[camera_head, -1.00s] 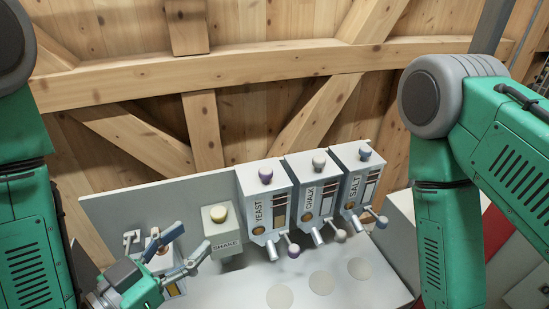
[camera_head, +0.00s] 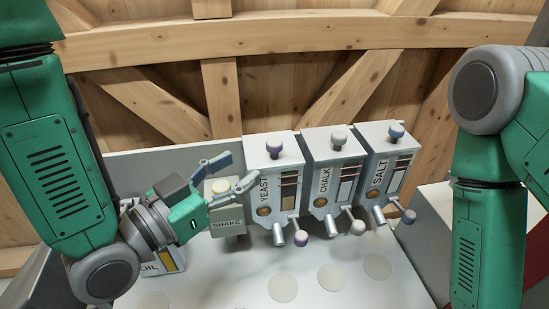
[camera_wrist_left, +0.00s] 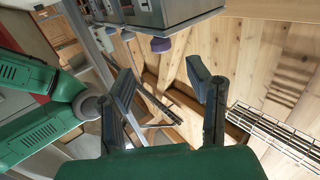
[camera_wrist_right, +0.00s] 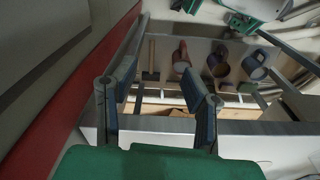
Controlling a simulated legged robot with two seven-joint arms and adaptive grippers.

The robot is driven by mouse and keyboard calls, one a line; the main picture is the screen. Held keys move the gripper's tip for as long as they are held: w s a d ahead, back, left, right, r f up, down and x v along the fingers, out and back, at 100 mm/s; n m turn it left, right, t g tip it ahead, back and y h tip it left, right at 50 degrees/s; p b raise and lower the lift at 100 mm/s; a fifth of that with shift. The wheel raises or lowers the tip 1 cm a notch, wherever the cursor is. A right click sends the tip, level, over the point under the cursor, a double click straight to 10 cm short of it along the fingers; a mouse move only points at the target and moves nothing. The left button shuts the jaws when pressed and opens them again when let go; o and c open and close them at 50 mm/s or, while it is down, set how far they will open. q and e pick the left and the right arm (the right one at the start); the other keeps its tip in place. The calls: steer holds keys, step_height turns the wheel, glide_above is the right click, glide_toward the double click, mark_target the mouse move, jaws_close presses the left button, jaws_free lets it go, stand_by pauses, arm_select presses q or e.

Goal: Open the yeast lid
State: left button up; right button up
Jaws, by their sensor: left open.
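My right gripper (camera_wrist_right: 149,84) is open and empty in the right wrist view, away from the dispensers.
The shake box (camera_head: 226,223) with a yellowish button stands under my left gripper. The oil box (camera_head: 170,262) is partly hidden by my left arm.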

mark_target(268, 148)
arm_select(q)
steer(key=shift+w+d+f+b, duration=0.25)
steer(key=shift+w+d+b, duration=0.4)
steer(key=shift+d+b, duration=0.4)
steer(key=b, duration=0.3)
steer(key=w+b, duration=0.1)
steer(key=b, duration=0.3)
steer(key=shift+w+a+r, duration=0.1)
steer(key=shift+w+a, duration=0.05)
steer(key=shift+w, duration=0.1)
steer(key=x, duration=0.3)
steer(key=p+x, duration=0.1)
steer(key=x, duration=0.2)
steer(key=shift+s+d+r, duration=0.15)
steer(key=shift+d, duration=0.15)
steer(key=shift+a, duration=0.35)
jaws_close()
steer(key=shift+d, duration=0.15)
arm_select(e)
step_height(268, 148, down, 9)
steer(key=shift+r, duration=0.2)
